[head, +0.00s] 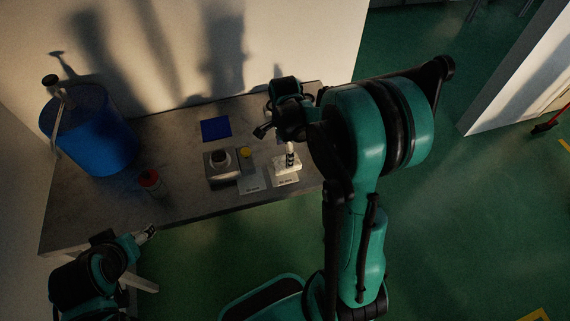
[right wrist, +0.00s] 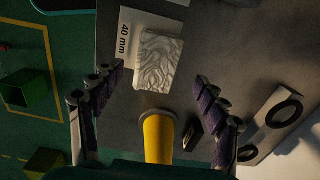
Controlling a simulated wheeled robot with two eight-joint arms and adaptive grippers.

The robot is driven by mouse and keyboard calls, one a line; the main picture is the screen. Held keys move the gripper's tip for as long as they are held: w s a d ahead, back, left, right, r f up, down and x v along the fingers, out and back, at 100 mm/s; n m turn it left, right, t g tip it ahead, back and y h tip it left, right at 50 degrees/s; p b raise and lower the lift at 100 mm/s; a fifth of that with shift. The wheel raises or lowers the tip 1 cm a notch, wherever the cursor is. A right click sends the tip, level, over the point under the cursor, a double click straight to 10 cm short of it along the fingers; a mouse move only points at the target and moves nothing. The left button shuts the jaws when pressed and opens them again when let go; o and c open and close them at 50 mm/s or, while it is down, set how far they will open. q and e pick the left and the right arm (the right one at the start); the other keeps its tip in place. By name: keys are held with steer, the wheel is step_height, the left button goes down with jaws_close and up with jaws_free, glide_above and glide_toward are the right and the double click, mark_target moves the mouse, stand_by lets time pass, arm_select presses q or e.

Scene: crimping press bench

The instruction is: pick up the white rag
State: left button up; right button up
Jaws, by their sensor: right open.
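The white rag (head: 287,165) is a folded, block-like cloth with wavy grey marks. It lies on the bench, partly over a white card marked 40 mm; it also shows in the right wrist view (right wrist: 147,62). My right gripper (head: 276,143) is open over the bench beside the rag, partly hidden by its own arm. In the right wrist view its fingers (right wrist: 154,84) are spread wide, with the rag ahead of and between the tips, and nothing is gripped. My left gripper (head: 146,234) is off the bench's front edge, too small to read.
A yellow cylinder (right wrist: 158,138) and a small dark piece (right wrist: 193,130) stand near the rag. A grey device (head: 221,166), a blue square (head: 215,129), a red-topped can (head: 149,181) and a blue bin (head: 95,135) are on the bench. A wall stands behind.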

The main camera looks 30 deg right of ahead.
mark_target(278, 163)
steer(key=f, duration=0.1)
steer(key=f+b, duration=0.1)
steer(key=f, duration=0.2)
steer(key=shift+s+d+f+b, duration=0.1)
steer(key=shift+s+d+b, duration=0.1)
steer(key=shift+s+b, duration=0.15)
steer(key=shift+w+f, duration=0.1)
steer(key=shift+f, duration=0.45)
steer(key=c, duration=1.1)
